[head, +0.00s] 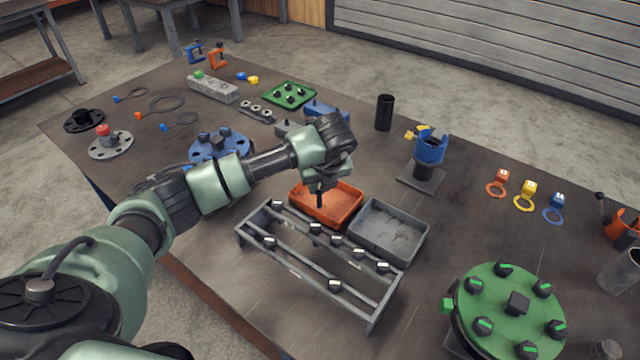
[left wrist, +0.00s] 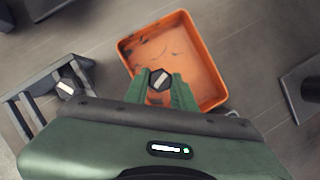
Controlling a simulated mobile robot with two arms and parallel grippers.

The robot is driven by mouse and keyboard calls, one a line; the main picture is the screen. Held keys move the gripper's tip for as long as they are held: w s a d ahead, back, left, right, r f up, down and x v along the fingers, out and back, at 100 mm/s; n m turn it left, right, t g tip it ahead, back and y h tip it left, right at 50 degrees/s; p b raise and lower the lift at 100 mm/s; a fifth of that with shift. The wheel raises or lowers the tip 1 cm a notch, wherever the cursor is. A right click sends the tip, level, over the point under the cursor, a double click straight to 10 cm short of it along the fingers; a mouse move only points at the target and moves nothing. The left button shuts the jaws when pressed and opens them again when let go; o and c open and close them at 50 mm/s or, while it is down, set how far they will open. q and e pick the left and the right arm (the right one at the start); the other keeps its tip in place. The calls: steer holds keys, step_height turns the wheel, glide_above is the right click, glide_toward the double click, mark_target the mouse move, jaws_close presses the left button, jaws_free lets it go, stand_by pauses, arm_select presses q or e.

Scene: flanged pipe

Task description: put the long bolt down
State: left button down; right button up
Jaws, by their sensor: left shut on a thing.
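My left gripper (head: 322,184) is above the orange tray (head: 347,207) in the head view, pointing down. It is shut on a dark bolt, whose hex head with a pale mark (left wrist: 160,79) shows between the green fingers in the left wrist view. In the head view the dark shank (head: 319,199) hangs down over the tray's left part. I cannot tell whether its tip touches the tray floor. The orange tray (left wrist: 194,52) looks otherwise empty in the left wrist view. My right gripper is not in view.
A grey rack (head: 290,262) with several marked bolts stands in front of the orange tray. A grey tray (head: 388,232) sits close to its right. A green flange (head: 510,308) with bolts is at the lower right, and a blue clamp on a stand (head: 430,148) is behind.

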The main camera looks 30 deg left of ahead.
arm_select(q)
steer(key=shift+f, duration=0.35)
steer(key=shift+f, duration=0.15)
steer(key=c, duration=1.3)
jaws_free()
steer(key=shift+c, duration=0.2)
steer(key=shift+o, duration=0.9)
